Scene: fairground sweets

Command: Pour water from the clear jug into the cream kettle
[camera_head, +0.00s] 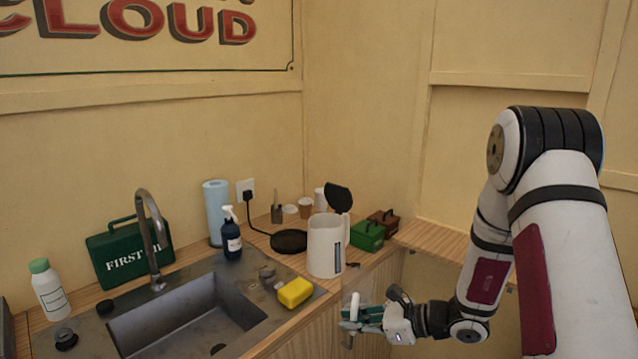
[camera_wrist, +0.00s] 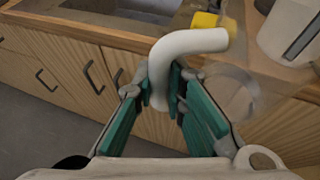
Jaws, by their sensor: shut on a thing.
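The cream kettle (camera_head: 325,247) stands on the counter's right part with its dark lid (camera_head: 338,198) raised. Its body also shows at the top right of the wrist view (camera_wrist: 288,32). My gripper (camera_head: 362,314) is in front of the counter, lower and to the right of the kettle. In the wrist view my gripper (camera_wrist: 163,86) is shut on the white curved handle (camera_wrist: 190,42) of the clear jug (camera_wrist: 238,92). The see-through jug is only faintly visible right of the handle, apart from the kettle. Its water level cannot be made out.
A sink (camera_head: 187,318) with a tap (camera_head: 153,240) is on the left. A yellow sponge (camera_head: 294,292) lies at the counter edge near the kettle. Green (camera_head: 367,236) and brown (camera_head: 384,221) boxes stand right behind the kettle. A black round base (camera_head: 289,241) lies left of it.

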